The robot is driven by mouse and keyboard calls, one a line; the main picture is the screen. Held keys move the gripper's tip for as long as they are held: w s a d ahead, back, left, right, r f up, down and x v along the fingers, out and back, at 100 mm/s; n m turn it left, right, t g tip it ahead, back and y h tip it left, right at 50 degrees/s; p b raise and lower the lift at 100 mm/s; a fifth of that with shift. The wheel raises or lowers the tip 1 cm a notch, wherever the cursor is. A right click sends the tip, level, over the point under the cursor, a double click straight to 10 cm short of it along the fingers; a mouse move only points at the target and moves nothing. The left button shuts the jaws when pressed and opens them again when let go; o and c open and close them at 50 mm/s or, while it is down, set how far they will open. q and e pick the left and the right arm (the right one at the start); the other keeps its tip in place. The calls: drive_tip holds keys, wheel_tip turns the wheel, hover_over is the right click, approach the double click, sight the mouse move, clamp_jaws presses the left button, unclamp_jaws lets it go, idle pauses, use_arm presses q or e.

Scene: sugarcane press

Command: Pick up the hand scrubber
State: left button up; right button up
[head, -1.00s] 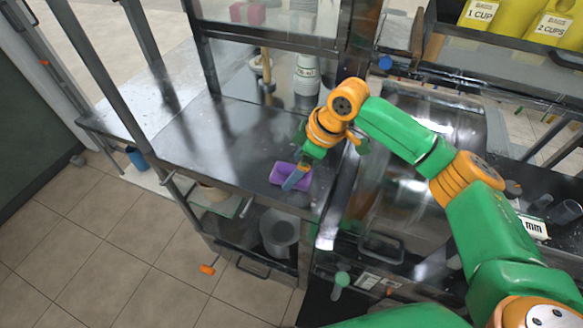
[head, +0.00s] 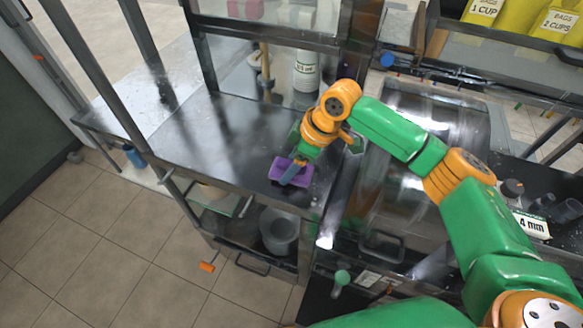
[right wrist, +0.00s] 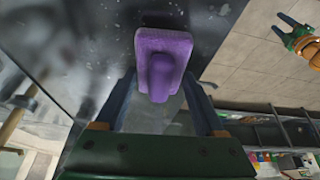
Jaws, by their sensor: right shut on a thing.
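The hand scrubber is a purple block with a raised purple handle. In the head view the scrubber (head: 301,181) is at the front right part of the dark metal counter. My right gripper (head: 290,175) reaches down to it from the upper right and is shut on it. In the right wrist view the scrubber (right wrist: 163,45) is ahead of my right gripper (right wrist: 163,85), its handle between the fingers. I cannot tell whether it is clear of the counter. My left gripper (right wrist: 283,28) appears only in the right wrist view, at upper right, fingers apart and empty.
The metal counter (head: 215,135) is mostly clear left of the scrubber. A white bottle (head: 306,72) and a wooden-handled tool (head: 265,70) stand at its back. A dark post (head: 352,50) rises behind my right arm. A grey bucket (head: 278,228) is on the shelf below.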

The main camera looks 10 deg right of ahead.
drive_tip(key=shift+r+b, duration=0.5)
drive_tip(key=shift+r, duration=0.25)
drive_tip(key=s+a+r+b, duration=0.3)
drive_tip(key=s+a+r, duration=0.5)
drive_tip(key=s+r, duration=0.2)
drive_tip(key=shift+s+a+r, duration=0.35)
drive_tip(key=shift+s+a, duration=0.05)
drive_tip(key=shift+s, duration=0.15)
